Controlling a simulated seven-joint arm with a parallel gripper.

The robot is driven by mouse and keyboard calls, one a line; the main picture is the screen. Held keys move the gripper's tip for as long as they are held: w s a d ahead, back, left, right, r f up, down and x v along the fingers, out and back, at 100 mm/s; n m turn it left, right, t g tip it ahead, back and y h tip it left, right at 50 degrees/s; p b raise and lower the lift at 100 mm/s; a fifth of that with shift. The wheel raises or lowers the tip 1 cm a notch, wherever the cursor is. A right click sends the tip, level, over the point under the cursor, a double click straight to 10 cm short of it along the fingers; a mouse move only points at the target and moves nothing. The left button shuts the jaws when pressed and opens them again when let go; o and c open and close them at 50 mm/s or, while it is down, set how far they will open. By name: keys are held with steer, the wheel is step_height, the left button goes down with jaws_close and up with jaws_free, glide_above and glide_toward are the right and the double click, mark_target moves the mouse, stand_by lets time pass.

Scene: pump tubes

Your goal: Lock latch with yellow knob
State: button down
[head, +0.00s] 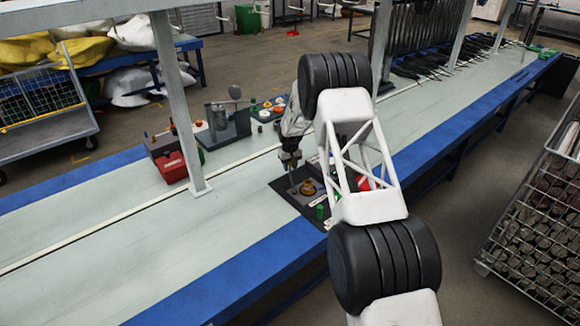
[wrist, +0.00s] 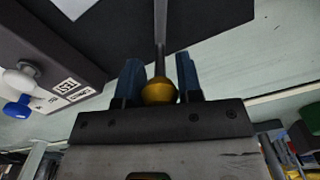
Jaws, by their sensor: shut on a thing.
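The yellow knob (wrist: 159,91) sits between the two blue fingers of my gripper (wrist: 158,82) in the wrist view. My gripper is shut on it. A thin metal rod (wrist: 160,40) runs from the knob away from the gripper, toward a dark plate. In the head view my gripper (head: 290,160) points down over the dark fixture board (head: 290,192) on the bench; the knob is too small or hidden there to make out. A brass-coloured round part (head: 308,187) sits on the board beside the gripper. How the latch stands cannot be told.
A dark block with a white label and a blue-tipped knob (wrist: 17,107) is at the left in the wrist view. A red box (head: 172,166) and a grey press (head: 225,122) stand behind on the bench. The bench's left part (head: 120,225) is clear; a grey post (head: 178,100) rises nearby.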

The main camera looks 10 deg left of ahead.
steer(key=shift+d, duration=0.1)
steer(key=shift+w+d+m, duration=0.2)
steer(key=shift+d+m, duration=0.9)
steer(key=shift+m, duration=0.1)
steer(key=d+m, duration=0.3)
steer(key=s+d+m, duration=0.1)
steer(key=d+m, duration=0.2)
steer(key=shift+s, duration=0.15)
steer(key=shift+s+d+m, duration=0.55)
steer(key=shift+d+m, duration=0.15)
steer(key=shift+m, duration=0.25)
steer(key=shift+s+d+m, duration=0.5)
steer(key=shift+d+m, duration=0.15)
steer(key=shift+m, duration=0.3)
steer(key=c, duration=0.8)
jaws_free()
step_height(320, 180, up, 8)
steer(key=shift+f, duration=0.1)
